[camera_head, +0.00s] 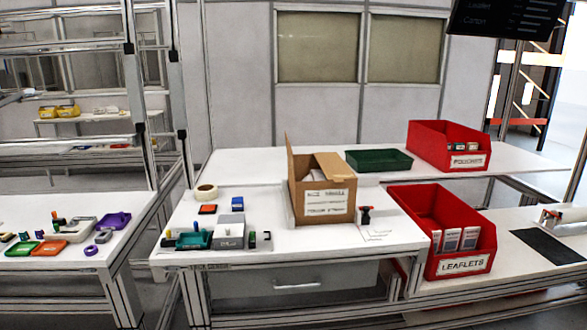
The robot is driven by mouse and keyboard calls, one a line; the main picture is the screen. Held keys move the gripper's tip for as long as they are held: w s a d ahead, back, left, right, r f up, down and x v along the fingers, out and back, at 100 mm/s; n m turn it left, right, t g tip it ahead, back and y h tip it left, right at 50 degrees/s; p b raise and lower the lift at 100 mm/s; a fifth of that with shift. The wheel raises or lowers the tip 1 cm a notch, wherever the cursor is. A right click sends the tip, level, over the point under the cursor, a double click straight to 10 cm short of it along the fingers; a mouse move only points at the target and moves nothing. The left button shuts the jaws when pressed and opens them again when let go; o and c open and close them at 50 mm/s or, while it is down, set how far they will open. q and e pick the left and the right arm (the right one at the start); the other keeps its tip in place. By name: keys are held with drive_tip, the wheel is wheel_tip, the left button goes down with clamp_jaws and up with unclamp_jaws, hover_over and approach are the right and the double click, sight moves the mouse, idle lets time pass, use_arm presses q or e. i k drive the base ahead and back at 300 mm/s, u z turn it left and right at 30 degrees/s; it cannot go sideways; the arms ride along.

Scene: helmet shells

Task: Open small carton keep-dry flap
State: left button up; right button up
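A small brown carton (323,206) stands upright on the white table in the middle of the view. Its front carries a white label with dark print too small to read surely. One flap (291,160) at its left stands up. Another flap (331,166) lies over the top toward the right and looks partly folded in. The inside of the carton is mostly hidden from here. Neither of my grippers shows in the head view.
Stamps and small blocks (205,235) and a tape roll (206,191) lie left of the carton. A green tray (379,160) stands behind. Red bins, one marked LEAFLETS (462,265), stand at the right.

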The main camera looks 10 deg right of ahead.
sight(335, 169)
drive_tip(key=z, duration=0.4)
drive_tip(key=k, duration=0.25)
drive_tip(key=u, duration=1.3)
drive_tip(key=i, duration=0.85)
drive_tip(key=z, duration=0.9)
drive_tip(key=i, duration=0.6)
drive_tip(key=z, duration=0.85)
drive_tip(key=k, duration=0.3)
drive_tip(key=u, duration=0.65)
drive_tip(key=i, duration=0.8)
drive_tip(key=z, duration=0.5)
